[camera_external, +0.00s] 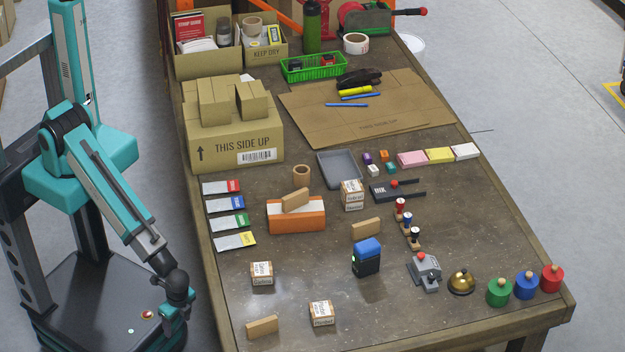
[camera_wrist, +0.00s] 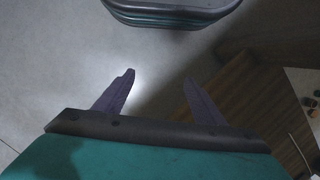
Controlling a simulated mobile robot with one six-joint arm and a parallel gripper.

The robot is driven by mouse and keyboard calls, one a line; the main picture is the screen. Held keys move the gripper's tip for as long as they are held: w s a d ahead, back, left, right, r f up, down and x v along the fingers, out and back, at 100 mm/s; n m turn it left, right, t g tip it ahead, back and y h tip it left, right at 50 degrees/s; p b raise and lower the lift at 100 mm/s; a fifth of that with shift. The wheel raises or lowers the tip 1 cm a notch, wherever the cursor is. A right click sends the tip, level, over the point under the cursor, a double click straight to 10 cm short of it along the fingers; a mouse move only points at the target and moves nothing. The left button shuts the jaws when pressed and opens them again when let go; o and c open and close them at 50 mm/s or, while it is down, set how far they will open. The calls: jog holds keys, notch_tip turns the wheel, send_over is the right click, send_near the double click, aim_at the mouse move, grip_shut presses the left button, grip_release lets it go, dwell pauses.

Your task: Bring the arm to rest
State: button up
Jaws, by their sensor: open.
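My arm is teal and dark grey and hangs folded down at the left, beside the table's left edge. My gripper (camera_external: 176,318) is low, off the left side of the table, partly hidden against my own base. In the wrist view my gripper (camera_wrist: 158,95) has its two dark fingers spread apart. Nothing shows between them but floor and the brown side of the table. The gripper touches no object that I can see.
The wooden table (camera_external: 330,250) has its left edge close to my gripper. A wooden block (camera_external: 262,327) and a small labelled box (camera_external: 262,273) lie nearest that edge. A blue-topped device (camera_external: 366,258) and a big carton (camera_external: 235,140) stand farther off. Grey floor (camera_external: 540,80) is free.

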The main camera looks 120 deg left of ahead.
jog(key=s+a+r+n+g+p, duration=0.1)
jog(key=s+a+g, duration=0.2)
jog(key=s, duration=1.2)
jog(key=shift+a+h, duration=0.4)
